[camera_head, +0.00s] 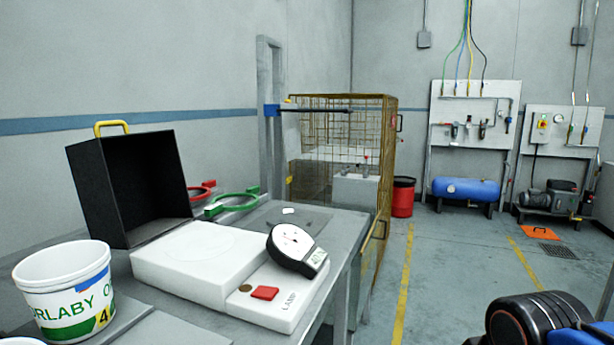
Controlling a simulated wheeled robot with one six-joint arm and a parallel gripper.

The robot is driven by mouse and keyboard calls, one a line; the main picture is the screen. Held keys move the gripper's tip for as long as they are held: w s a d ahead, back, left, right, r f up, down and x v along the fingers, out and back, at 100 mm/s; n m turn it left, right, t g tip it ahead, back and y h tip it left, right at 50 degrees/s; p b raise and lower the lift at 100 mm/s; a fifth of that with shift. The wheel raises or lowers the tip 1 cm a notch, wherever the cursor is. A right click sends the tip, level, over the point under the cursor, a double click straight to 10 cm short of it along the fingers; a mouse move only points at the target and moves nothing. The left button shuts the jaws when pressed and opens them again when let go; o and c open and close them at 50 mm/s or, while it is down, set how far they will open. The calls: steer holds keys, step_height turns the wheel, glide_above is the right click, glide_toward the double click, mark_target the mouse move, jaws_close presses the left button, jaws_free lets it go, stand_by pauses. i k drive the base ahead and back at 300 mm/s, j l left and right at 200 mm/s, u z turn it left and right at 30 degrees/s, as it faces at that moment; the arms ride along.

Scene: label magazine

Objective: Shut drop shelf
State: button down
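I cannot tell for certain which part is the drop shelf. A grey flat panel (178,331) lies level at the near left, at the front of the grey bench (339,249); it may be the shelf, but its edges run out of the picture. A wire-mesh cage with a yellow-brown frame (391,142) stands beyond the bench, and its mesh side shows a handle low down near the bench. My gripper is not in view. A black and blue part at the lower right looks like my own arm.
A red bin (402,198) stands beyond.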

mark_target(290, 121)
steer(key=i+l+u, duration=0.3)
steer(key=l, duration=0.35)
steer(key=i+l+u, duration=0.1)
steer(key=l, duration=0.25)
steer(key=i+l+u, duration=0.15)
steer(key=l, duration=0.2)
steer(key=i, duration=0.05)
